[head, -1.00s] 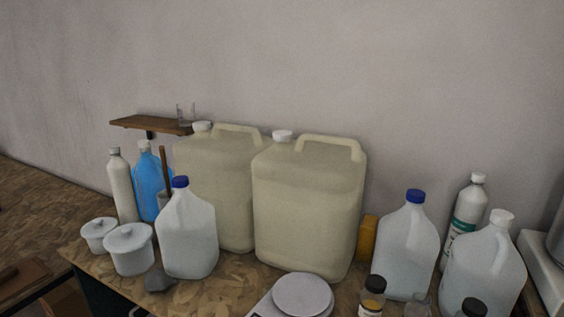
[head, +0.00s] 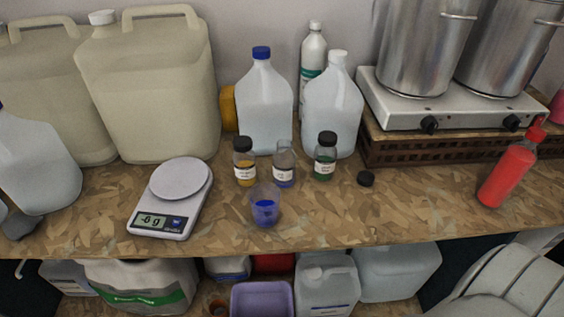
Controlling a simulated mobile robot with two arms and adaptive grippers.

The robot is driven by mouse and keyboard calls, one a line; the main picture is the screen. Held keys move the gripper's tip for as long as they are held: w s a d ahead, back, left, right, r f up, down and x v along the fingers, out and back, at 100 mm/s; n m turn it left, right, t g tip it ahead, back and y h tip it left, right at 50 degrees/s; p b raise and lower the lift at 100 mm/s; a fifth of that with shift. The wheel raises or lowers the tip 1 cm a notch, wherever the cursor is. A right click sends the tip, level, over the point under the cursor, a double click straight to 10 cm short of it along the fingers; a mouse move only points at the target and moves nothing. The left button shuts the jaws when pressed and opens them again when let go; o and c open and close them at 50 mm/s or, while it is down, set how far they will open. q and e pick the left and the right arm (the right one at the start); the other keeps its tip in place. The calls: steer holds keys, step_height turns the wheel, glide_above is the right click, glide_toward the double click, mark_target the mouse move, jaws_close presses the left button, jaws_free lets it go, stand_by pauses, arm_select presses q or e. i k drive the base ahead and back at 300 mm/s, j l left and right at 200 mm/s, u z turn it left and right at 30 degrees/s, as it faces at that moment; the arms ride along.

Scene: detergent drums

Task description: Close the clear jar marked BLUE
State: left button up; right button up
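A small clear jar (head: 283,166) stands upright without a lid in the middle of the bench, with blue at its bottom. Its label is too small to read surely. A loose black lid (head: 366,179) lies on the bench to its right, beyond a capped jar with green contents (head: 325,157). A capped jar with yellow-orange contents (head: 244,162) stands to its left. A clear cup with blue in it (head: 265,206) stands in front of the open jar. Neither of my grippers shows in the head view.
A scale (head: 172,200) stands at left and a red bottle (head: 508,170) at right. Jugs, including a blue-capped one (head: 264,105), stand close behind the jars. A hotplate (head: 455,100) with steel pots is at back right. Bench (head: 400,215) right of the lid is clear.

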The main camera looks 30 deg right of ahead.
mark_target(284, 160)
steer(key=z, duration=1.55)
steer(key=k+j, duration=0.1)
steer(key=j, duration=0.5)
steer(key=k+j, duration=0.1)
steer(key=j, duration=0.55)
steer(key=u, duration=0.05)
